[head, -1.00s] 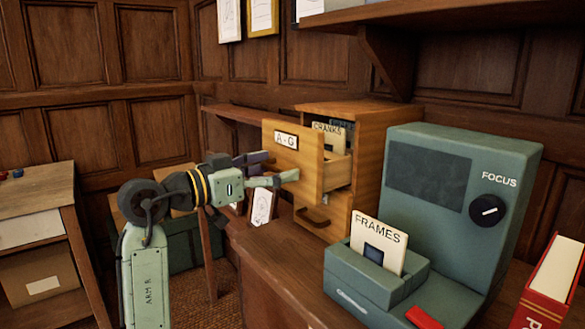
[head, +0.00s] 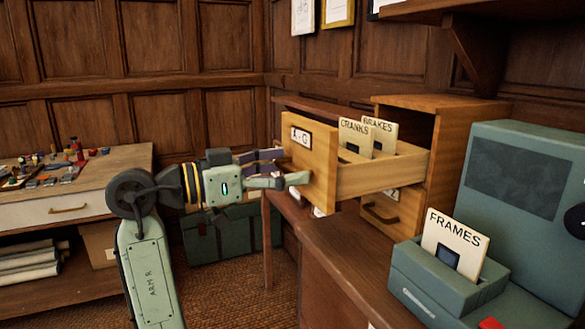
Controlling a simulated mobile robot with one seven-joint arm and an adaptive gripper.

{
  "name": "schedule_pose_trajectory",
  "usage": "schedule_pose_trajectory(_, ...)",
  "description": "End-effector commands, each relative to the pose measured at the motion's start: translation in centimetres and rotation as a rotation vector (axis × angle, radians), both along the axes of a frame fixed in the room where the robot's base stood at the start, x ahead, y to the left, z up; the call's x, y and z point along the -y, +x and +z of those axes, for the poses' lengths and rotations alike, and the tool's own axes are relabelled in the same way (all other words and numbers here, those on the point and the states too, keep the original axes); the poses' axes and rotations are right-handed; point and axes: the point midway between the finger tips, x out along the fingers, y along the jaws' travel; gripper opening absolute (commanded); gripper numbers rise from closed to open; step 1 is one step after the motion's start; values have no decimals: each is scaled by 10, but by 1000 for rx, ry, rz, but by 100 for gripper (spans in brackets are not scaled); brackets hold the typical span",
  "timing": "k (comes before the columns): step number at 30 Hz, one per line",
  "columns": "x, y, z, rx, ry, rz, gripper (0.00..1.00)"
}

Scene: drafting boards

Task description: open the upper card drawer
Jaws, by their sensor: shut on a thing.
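The upper card drawer (head: 383,177), labelled A-G, is pulled well out of the wooden card cabinet (head: 445,110). Cards marked CRANKS (head: 352,134) and BRAKES (head: 381,134) stand in it. My gripper (head: 297,179) comes from the left and is shut at the drawer's front, below the label. The drawer's handle is hidden behind the fingers. The lower drawer (head: 395,208) is closed, with its handle showing.
A green viewer machine (head: 520,195) stands right of the cabinet, with a FRAMES card (head: 455,245) in its front box. A cluttered side table (head: 75,185) is at the left. A green case (head: 232,238) sits on the floor behind my arm.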

Motion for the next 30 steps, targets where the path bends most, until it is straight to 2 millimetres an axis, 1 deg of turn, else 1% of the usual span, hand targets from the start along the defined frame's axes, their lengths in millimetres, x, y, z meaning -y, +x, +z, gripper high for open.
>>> schedule_pose_trajectory(1, 1, -2, -3, -9, 4, -9, 24)
schedule_pose_trajectory(11, 1, -2, -3, -9, 4, -10, 24)
schedule_pose_trajectory(12, 1, -2, -3, -9, 5, -10, 76)
schedule_pose_trajectory(15, 1, -2, -3, -8, 5, -9, 83)
schedule_pose_trajectory(22, 0, 0, -2, -7, 4, -5, 83)
schedule_pose_trajectory(25, -3, -1, -2, -6, 3, -2, 83)
schedule_pose_trajectory(28, -14, -4, -2, -6, 3, 1, 83)
schedule_pose_trajectory(30, -26, -9, -2, -6, 3, 2, 83)
